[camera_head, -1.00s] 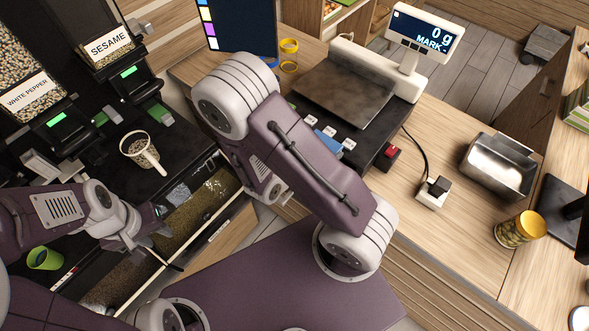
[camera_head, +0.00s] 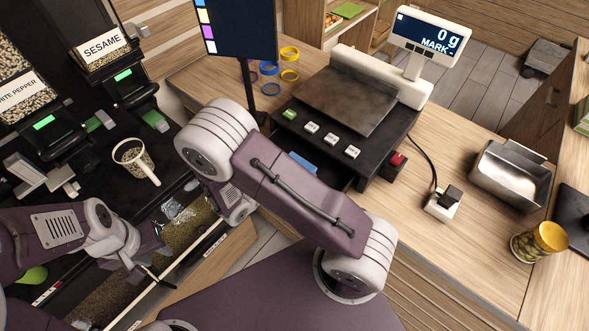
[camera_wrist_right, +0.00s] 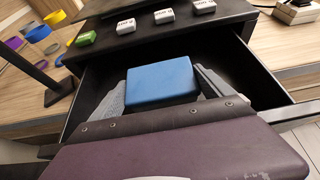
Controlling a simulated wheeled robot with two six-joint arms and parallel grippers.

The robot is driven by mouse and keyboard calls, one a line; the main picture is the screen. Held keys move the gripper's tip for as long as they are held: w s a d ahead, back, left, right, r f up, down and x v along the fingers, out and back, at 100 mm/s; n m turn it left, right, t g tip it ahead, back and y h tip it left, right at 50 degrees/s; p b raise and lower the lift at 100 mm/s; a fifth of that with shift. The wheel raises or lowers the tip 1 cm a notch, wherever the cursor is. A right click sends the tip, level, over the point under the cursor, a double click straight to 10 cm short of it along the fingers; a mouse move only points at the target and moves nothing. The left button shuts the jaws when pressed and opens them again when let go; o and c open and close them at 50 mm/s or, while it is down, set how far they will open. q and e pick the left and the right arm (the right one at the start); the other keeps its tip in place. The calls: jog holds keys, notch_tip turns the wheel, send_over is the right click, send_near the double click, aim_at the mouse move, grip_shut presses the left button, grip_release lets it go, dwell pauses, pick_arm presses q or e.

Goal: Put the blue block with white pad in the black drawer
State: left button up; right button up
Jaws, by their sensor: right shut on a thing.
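The blue block (camera_wrist_right: 160,82) is between the two grey fingers of my right gripper (camera_wrist_right: 163,88) in the right wrist view. No white pad shows on its visible faces. The black drawer (camera_wrist_right: 250,85) is pulled open under the scale unit, and the block is over or inside its opening; I cannot tell whether it touches the bottom. In the head view the block (camera_head: 303,162) shows as a small blue patch beside my right arm, by the drawer (camera_head: 335,172). That arm hides the right gripper there. My left gripper (camera_head: 158,254) is open and empty above the spice bins at left.
The scale (camera_head: 350,100) with its row of buttons sits above the drawer. A monitor on a post (camera_head: 240,35), coloured rings (camera_head: 289,64), a metal scoop bin (camera_head: 510,175) and a yellow-lidded jar (camera_head: 538,242) stand around. A mug (camera_head: 135,160) is at left.

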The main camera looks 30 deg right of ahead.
jog(key=shift+w+f, duration=0.1)
jog(key=shift+f, duration=0.25)
jog(key=shift+w+a, duration=0.1)
jog(key=shift+a, duration=0.05)
jog(key=shift+f, duration=0.1)
